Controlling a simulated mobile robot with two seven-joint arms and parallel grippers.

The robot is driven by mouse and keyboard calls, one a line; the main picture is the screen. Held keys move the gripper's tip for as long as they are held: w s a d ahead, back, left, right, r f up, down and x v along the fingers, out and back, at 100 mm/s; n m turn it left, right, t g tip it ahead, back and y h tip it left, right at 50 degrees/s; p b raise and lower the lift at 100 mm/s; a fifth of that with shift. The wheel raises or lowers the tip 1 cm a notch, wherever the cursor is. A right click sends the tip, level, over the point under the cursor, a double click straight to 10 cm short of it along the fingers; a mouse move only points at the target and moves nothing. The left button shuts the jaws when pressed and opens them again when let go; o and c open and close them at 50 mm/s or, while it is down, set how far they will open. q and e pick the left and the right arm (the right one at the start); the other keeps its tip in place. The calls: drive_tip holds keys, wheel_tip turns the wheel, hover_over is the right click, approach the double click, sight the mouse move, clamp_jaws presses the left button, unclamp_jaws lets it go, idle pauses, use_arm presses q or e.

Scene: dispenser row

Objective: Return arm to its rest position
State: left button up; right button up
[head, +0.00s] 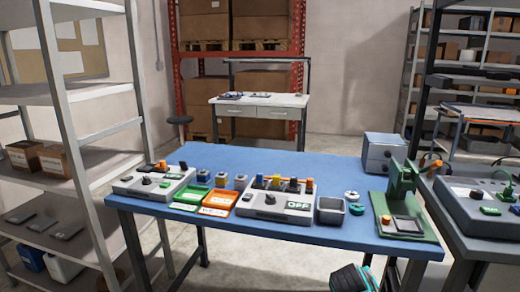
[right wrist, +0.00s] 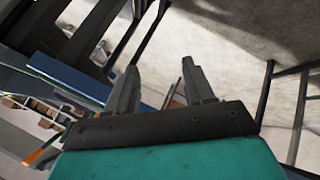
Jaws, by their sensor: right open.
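My right gripper shows in the right wrist view (right wrist: 160,85) with its two dark fingers apart and nothing between them. It points past the table edge toward the floor. In the head view, a teal and black part of my right arm (head: 352,279) shows at the bottom, below the front edge of the blue table (head: 280,228). The fingers are not visible there. My left gripper is in neither view.
On the blue table stand two grey dispenser units (head: 152,181) (head: 268,206), green and orange trays (head: 215,201), a grey bin (head: 331,211) and a green press (head: 402,205). Metal shelving (head: 80,150) stands at left.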

drive_tip(key=s+a+f+t+y, duration=0.1)
drive_tip(key=s+f+y, duration=0.1)
drive_tip(key=s+f, duration=0.45)
drive_tip(key=s+a+t+y, duration=0.1)
drive_tip(key=s+a+y, duration=0.1)
drive_tip(key=s, duration=0.7)
drive_tip(key=s+a+f+t+y, duration=0.1)
drive_tip(key=s+a+t+y, duration=0.1)
drive_tip(key=s, duration=0.8)
drive_tip(key=shift+a+f+y, duration=0.2)
drive_tip(key=shift+a+y, duration=0.2)
drive_tip(key=shift+a, duration=0.1)
